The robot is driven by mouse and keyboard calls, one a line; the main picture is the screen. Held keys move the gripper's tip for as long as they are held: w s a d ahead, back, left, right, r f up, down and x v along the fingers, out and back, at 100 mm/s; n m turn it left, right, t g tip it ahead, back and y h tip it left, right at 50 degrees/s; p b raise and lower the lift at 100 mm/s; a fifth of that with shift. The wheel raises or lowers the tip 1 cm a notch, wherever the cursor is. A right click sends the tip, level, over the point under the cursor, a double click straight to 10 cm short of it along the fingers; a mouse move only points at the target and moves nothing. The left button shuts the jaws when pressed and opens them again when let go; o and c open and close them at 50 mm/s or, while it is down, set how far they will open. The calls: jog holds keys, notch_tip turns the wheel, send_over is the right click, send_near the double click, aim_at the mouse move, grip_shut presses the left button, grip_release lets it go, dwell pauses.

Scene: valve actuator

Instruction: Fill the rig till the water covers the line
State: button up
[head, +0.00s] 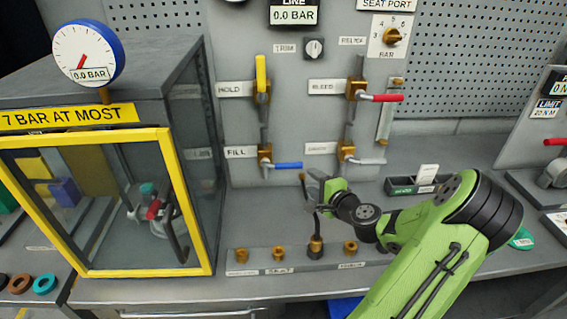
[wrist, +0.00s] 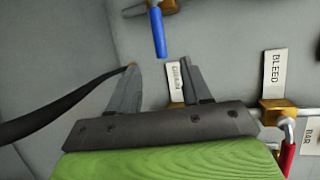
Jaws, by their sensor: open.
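On the grey panel, the FILL valve has a blue lever (head: 287,165) lying horizontal to the right. My gripper (head: 315,182) is open just below and right of it. In the wrist view the blue lever (wrist: 157,32) points at the gap between my open fingers (wrist: 160,75), beyond their tips; I see no grip on it. The HOLD valve's yellow lever (head: 261,74) stands upright. The BLEED valve's red lever (head: 382,98) and the DRAIN valve's grey lever (head: 368,161) lie horizontal. A narrow sight tube (head: 385,120) is at right; its line and water level are too small to tell.
A black hose (wrist: 60,105) with a brass tip passes close to my left finger. A yellow-framed glass cabinet (head: 190,205) holding a valve stands left, with a gauge (head: 88,53) reading 0.0 bar above. Several brass fittings (head: 279,254) line the bench front below my gripper.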

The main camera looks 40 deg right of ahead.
aim_at(293, 167)
jog(key=x, duration=0.7)
jog(key=p+x, duration=0.1)
jog(key=x, duration=0.6)
jog(key=shift+s+f, duration=0.15)
jog(key=shift+f, duration=0.1)
jog(key=shift+c, duration=0.3)
grip_shut()
